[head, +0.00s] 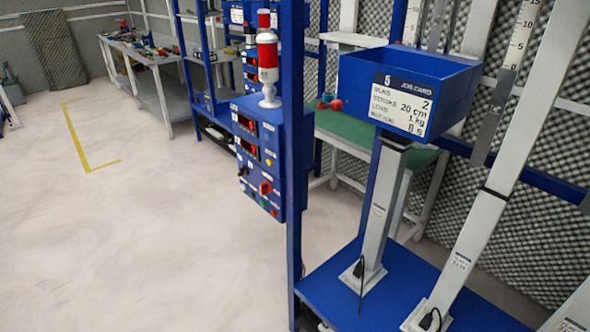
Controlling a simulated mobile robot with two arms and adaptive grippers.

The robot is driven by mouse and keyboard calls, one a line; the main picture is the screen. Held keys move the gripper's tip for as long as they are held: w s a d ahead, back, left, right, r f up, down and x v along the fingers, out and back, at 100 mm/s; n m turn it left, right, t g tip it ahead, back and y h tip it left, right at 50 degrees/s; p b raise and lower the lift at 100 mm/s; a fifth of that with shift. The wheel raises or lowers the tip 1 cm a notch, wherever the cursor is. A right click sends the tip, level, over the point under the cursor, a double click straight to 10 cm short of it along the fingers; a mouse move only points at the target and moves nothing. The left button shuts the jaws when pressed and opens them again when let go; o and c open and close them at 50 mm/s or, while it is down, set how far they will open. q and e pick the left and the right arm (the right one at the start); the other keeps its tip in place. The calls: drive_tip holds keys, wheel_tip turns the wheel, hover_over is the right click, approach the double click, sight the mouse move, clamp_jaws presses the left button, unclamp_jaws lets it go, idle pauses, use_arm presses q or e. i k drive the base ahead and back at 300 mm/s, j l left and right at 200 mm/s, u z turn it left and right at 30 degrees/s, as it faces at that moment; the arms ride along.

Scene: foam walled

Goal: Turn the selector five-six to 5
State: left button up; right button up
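A blue control box (260,155) is fixed to the blue frame near the middle of the head view, seen at a slant. It carries two red-lit displays (247,123), a black knob (244,171), a red knob (265,188) and small buttons. I cannot read the labels, so I cannot tell which knob is the selector five-six or where it points. Neither of my grippers is in view.
A red and white signal lamp (267,60) stands on the box. A blue post (293,200) rises beside it. A blue bin (405,80) with a job card marked 5 (403,103) sits on the right. A workbench (150,75) stands far left. The pale floor (130,240) left is clear.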

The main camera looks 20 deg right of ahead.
sight(243, 171)
drive_tip(key=i+j+z, duration=0.2)
drive_tip(key=z, duration=0.15)
drive_tip(key=i+j+z, duration=0.15)
drive_tip(key=j+z, duration=0.15)
drive_tip(key=i+j+z, duration=0.15)
drive_tip(key=j+z, duration=0.2)
drive_tip(key=i+j+z, duration=0.1)
drive_tip(key=j+z, duration=0.2)
